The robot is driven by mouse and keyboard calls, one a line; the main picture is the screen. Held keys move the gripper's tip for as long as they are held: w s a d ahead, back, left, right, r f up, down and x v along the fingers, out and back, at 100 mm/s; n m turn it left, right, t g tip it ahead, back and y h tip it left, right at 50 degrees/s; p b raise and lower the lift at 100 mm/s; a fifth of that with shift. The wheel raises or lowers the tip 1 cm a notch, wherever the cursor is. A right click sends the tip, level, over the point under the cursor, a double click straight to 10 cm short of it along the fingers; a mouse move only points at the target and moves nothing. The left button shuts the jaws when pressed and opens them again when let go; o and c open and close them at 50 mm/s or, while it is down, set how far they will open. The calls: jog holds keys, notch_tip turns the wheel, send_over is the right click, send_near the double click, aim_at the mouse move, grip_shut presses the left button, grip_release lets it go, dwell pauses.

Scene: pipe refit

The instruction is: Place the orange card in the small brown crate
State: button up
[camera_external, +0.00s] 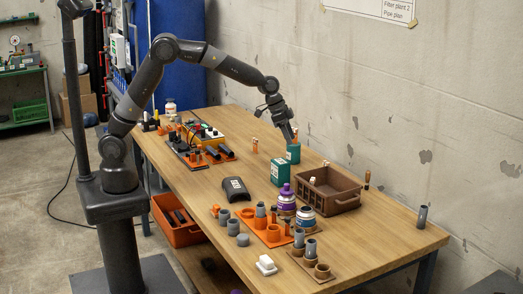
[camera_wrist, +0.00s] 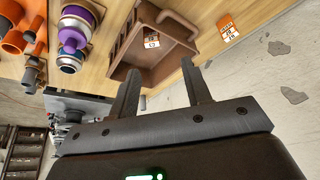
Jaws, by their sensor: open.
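The small brown crate (camera_external: 345,197) stands on the right part of the table, open at the top. In the wrist view the crate (camera_wrist: 121,47) lies beyond my fingers, with a small white-and-orange printed card (camera_wrist: 152,41) inside it. An orange card with white printed patches (camera_wrist: 229,27) is outside the crate, on its wall side. I cannot tell surely where this card shows in the external view. My gripper (camera_external: 293,138) is above the table, behind and left of the crate. In the wrist view my gripper (camera_wrist: 157,68) has its fingers apart with nothing between them.
Green containers (camera_external: 280,172) stand near my gripper. Orange and grey pipe parts (camera_external: 267,228) are nearer the front. The concrete wall (camera_external: 420,110) runs along the table's far side.

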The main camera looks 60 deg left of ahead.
jog(key=s+a+r+n+t, duration=0.1)
jog(key=s+a+r+n, duration=0.1)
jog(key=s+a+r, duration=0.55)
jog(key=s+a+r+n, duration=0.2)
jog(key=s+a+r, duration=0.3)
jog(key=s+a, duration=0.5)
jog(key=s+a+n+y, duration=0.1)
jog(key=s+a, duration=0.2)
jog(key=s, duration=0.3)
jog(key=s+a+f+n+y, duration=0.1)
jog(key=s+a, duration=0.2)
jog(key=s, duration=0.4)
jog(key=s+a+f+n+t+y, duration=0.1)
jog(key=s+a, duration=0.1)
jog(key=s, duration=0.4)
jog(key=shift+s+a+n, duration=0.3)
jog(key=shift+a+n, duration=0.1)
